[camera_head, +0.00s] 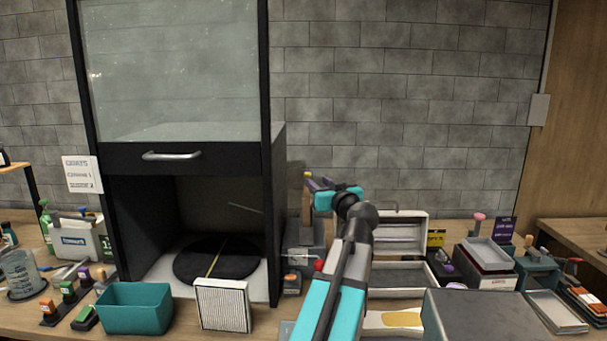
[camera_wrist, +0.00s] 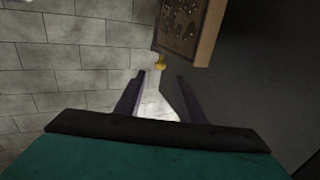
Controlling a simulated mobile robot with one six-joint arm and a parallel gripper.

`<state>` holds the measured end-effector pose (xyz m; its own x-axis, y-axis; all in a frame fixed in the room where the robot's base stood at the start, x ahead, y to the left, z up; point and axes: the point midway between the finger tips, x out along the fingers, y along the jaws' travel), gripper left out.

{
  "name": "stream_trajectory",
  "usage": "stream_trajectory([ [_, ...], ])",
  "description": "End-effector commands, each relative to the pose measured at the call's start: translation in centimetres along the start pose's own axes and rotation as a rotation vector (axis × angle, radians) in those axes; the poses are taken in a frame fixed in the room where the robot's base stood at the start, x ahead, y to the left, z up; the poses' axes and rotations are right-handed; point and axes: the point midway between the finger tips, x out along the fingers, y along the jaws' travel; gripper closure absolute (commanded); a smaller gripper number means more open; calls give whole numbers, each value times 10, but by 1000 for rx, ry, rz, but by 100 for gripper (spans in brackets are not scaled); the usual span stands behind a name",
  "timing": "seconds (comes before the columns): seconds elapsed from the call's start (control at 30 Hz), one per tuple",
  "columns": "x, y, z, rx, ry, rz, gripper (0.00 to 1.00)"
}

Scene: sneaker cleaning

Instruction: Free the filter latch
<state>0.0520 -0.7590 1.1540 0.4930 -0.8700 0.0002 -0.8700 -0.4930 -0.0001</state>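My gripper (camera_head: 319,184) is raised beside the right wall of the dark spray cabinet. In the wrist view its two purple fingers (camera_wrist: 160,90) are apart, with nothing between them. A small yellow knob (camera_wrist: 159,63), which looks like the latch, sticks out under a tan-framed box (camera_wrist: 192,28) with a dark patterned face. The knob lies just beyond the fingertips, about in line with the gap; I see no contact. In the head view a tan upright piece (camera_head: 307,178) shows close left of the gripper. A white pleated filter (camera_head: 222,305) stands at the cabinet's front.
The cabinet's dark side wall (camera_head: 276,190) is close left of my gripper. A teal bin (camera_head: 135,309) stands at front left. An open pale case (camera_head: 400,278), a large grey box (camera_head: 485,318) and several tools crowd the right. The air above the right side is clear.

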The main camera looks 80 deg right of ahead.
Motion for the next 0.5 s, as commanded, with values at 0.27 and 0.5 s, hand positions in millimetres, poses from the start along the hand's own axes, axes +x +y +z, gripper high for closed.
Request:
stream_trajectory([
  [0.27, 7, 0, 0, 0, 0, 0, 64],
  [0.5, 29, 1, -1, 1, -1, -1, 64],
])
